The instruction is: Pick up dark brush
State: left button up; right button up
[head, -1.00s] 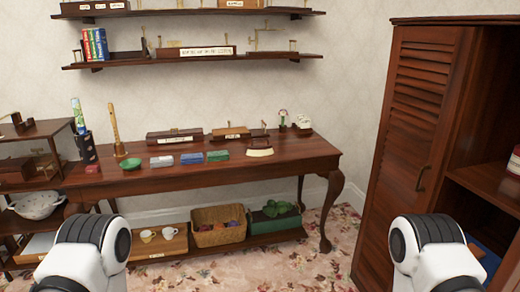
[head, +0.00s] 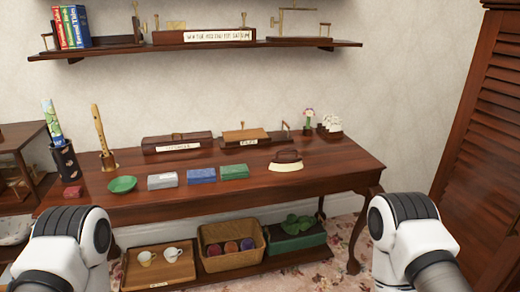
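A brush with a dark wooden back (head: 287,155) and a pale cream lower part lies on the wooden table, right of the middle in the head view. It lies apart from the things around it. The table (head: 330,170) is dark polished wood. White links of my two arms show at the lower left and lower right. Both grippers are outside the picture, so I cannot see whether they hold anything.
A green dish (head: 122,184), grey box (head: 162,181), blue box (head: 201,175) and green box (head: 234,172) line the table's front. Behind are wooden boxes (head: 177,142). A wicker basket (head: 230,262) stands on the lower shelf. A louvered cabinet (head: 490,140) stands at right.

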aim_at(287, 162)
jog(key=i+l+u, duration=0.1)
jog(key=i, duration=0.35)
jog(key=i+l+u, duration=0.1)
jog(key=i+l, duration=0.25)
jog(key=i+l+u, duration=0.1)
jog(key=i+l, duration=0.15)
jog(key=i, duration=0.25)
